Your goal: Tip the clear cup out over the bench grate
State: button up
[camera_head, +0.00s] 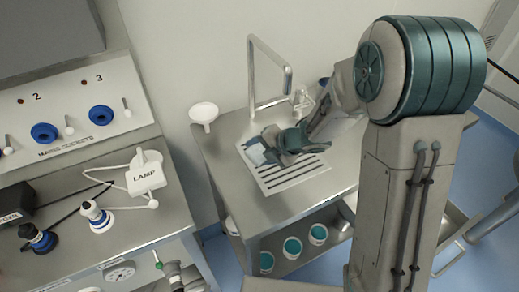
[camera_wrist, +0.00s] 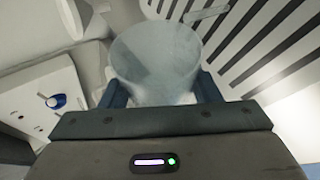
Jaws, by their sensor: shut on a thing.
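My gripper (camera_head: 272,147) is low over the bench grate (camera_head: 286,178), near its back left part. It is shut on the clear cup (camera_head: 256,153), which shows as a pale bluish shape at the gripper's end. In the wrist view the cup (camera_wrist: 156,55) sits between the two blue fingers (camera_wrist: 160,92), its wide end away from the palm. The dark slots of the grate (camera_wrist: 262,42) show to the right of it. The cup looks tilted, but its exact angle and whether anything is in it cannot be told.
A bent metal tap (camera_head: 252,75) rises behind the grate. A white funnel-like dish (camera_head: 203,113) stands at the bench's back left, and a small clear vessel (camera_head: 302,101) at the back. Jars with teal tops (camera_head: 292,246) stand on the lower shelf.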

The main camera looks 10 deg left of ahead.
jog(key=shift+w+d+r+m+g+y+p, duration=0.2)
jog(key=shift+r+m+g+y+p, duration=0.3)
jog(key=shift+p, duration=1.65)
jog(key=shift+a, duration=0.1)
